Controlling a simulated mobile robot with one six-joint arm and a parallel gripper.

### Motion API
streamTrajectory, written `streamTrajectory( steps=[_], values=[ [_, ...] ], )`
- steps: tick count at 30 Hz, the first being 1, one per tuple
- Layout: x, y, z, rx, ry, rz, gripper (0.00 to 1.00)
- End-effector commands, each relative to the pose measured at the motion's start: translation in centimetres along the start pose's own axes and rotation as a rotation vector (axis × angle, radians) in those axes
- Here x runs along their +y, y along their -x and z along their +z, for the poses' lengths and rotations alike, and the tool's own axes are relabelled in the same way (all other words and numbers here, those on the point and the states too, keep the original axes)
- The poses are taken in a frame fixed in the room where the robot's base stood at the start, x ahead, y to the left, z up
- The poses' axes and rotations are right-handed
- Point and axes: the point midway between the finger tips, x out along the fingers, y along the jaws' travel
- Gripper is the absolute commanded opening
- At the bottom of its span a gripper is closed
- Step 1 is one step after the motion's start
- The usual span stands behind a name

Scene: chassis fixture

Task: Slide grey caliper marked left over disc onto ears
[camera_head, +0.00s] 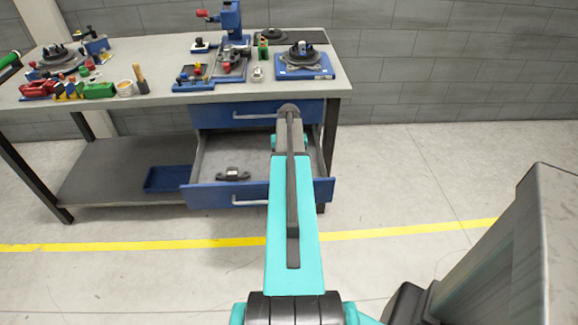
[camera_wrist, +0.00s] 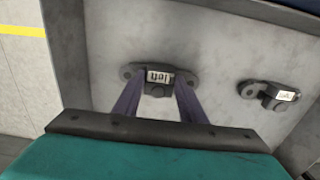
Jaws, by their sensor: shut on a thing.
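The grey caliper marked left (camera_wrist: 132,72) shows in the wrist view, its white label upside down. My gripper (camera_wrist: 158,88) is shut on it, with one dark purple finger at each side. It is over the grey floor of the open drawer (camera_head: 212,150); I cannot tell whether it touches that floor. In the head view my arm hides the gripper and this caliper. A dark disc (camera_head: 300,50) sits on a blue-based fixture (camera_head: 318,72) at the right end of the bench. The ears are too small to make out.
A second grey caliper (camera_head: 233,174) lies in the drawer; it also shows in the wrist view (camera_wrist: 268,93), label unreadable. The drawer's blue front (camera_head: 215,196) and walls surround both. The bench top (camera_head: 150,107) holds several parts and another disc assembly (camera_head: 60,60) at left.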

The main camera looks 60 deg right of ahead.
Motion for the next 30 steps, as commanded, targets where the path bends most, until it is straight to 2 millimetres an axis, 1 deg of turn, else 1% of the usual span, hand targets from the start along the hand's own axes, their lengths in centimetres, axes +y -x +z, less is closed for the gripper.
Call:
streamTrajectory(
  steps=[22,30],
  values=[
    [-0.1,1.9,0.0,0.001,0.001,0.0,0.02],
    [-0.1,2.1,0.0,0.001,0.001,0.0,0.02]
  ],
)
